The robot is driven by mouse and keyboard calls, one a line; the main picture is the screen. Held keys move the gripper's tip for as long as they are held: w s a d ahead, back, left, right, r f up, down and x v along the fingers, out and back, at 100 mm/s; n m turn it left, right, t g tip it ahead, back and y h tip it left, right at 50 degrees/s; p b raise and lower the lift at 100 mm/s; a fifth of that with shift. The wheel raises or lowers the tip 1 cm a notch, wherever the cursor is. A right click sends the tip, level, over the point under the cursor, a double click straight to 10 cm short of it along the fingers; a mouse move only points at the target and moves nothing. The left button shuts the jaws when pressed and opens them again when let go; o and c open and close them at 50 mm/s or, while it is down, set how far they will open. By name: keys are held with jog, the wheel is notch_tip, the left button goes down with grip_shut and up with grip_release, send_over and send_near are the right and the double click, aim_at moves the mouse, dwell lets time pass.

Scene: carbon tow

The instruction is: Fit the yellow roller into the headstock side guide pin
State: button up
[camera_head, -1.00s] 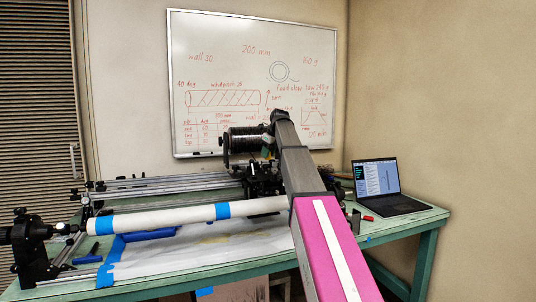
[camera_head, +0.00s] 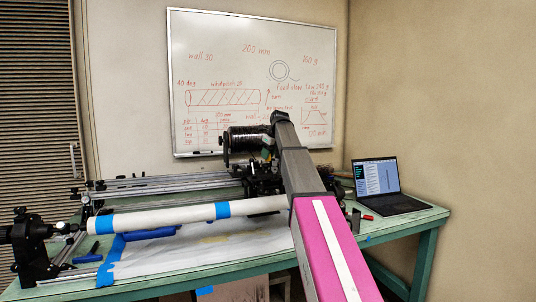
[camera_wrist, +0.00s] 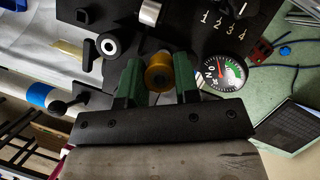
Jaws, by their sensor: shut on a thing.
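In the wrist view the yellow roller (camera_wrist: 158,79) sits between the two green fingers of my gripper (camera_wrist: 159,66), which is shut on it. The roller's round end with a dark centre faces the camera. Just beyond it is a black machine plate (camera_wrist: 182,30). A white ring with a dark centre (camera_wrist: 107,46) sits on the plate to the left, and a silver cylinder (camera_wrist: 150,12) is above the roller. I cannot tell which part is the headstock side guide pin, or whether the roller touches one. In the head view my arm hides most of the gripper area.
A round dial gauge (camera_wrist: 224,72) is close to the right finger. A long white tube with blue tape (camera_head: 180,216) spans the bench front. A black spool (camera_head: 245,139) stands on the machine. An open laptop (camera_head: 378,180) is at right; a whiteboard (camera_head: 225,60) hangs behind.

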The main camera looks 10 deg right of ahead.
jog(key=shift+f, duration=0.75)
jog(key=shift+r, duration=0.15)
jog(key=shift+r, duration=0.75)
jog(key=shift+f, duration=0.9)
dwell(1.0)
jog(key=o, duration=1)
jog(key=shift+c, duration=0.2)
jog(key=shift+r, duration=0.15)
jog(key=v, duration=1)
jog(key=shift+s+r, duration=0.2)
jog(key=shift+r, duration=0.1)
jog(key=shift+d, duration=0.1)
